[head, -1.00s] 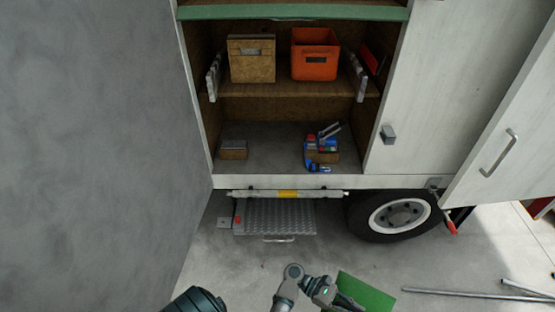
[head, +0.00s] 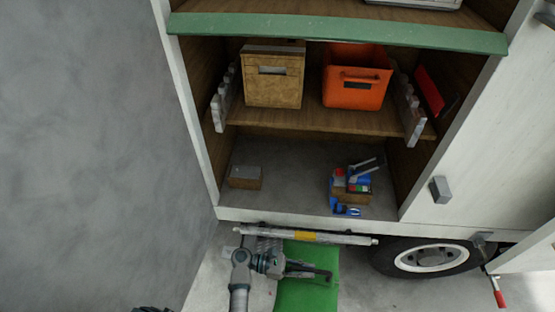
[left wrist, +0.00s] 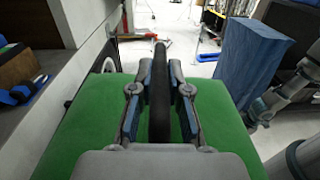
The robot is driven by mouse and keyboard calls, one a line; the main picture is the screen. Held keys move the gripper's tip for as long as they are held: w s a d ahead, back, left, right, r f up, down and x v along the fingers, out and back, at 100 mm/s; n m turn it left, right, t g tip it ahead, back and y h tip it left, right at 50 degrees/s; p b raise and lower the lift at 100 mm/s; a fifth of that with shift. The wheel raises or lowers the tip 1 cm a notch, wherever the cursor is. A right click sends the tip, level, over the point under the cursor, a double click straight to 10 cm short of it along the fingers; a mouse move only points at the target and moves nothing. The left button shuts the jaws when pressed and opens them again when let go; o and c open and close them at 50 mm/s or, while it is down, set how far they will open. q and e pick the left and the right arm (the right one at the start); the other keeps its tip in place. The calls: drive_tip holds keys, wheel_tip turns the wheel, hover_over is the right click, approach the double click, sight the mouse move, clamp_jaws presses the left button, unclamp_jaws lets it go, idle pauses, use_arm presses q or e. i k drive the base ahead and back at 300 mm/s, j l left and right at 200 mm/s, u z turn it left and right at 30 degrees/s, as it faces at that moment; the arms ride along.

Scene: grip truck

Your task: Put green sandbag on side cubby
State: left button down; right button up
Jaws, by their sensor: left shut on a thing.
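The green sandbag (head: 308,296) hangs low in front of the truck, just below the sill of the open side cubby (head: 300,168). Its lower part is cut off by the picture edge. My left gripper (head: 318,273) is over the bag. In the left wrist view, its blue-padded fingers (left wrist: 160,105) are shut on the bag's black strap handle (left wrist: 160,72), with the green sandbag (left wrist: 75,140) spread out beneath. The cubby has a grey floor and a wooden shelf (head: 320,118) above it. My right gripper does not show clearly in either view.
A small box (head: 245,177) and a box of tools (head: 352,187) stand on the cubby floor, with clear floor between them. A wooden crate (head: 273,80) and an orange bin (head: 357,78) stand on the shelf. A grey panel (head: 90,150) fills the left; a wheel (head: 430,257) is lower right.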

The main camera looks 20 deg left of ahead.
sight(296, 168)
drive_tip(key=i+j, duration=0.2)
drive_tip(key=i, duration=0.25)
drive_tip(key=i+j, duration=0.15)
drive_tip(key=i, duration=0.25)
drive_tip(key=i+j+u, duration=0.1)
drive_tip(key=i, duration=0.35)
drive_tip(key=j, duration=0.1)
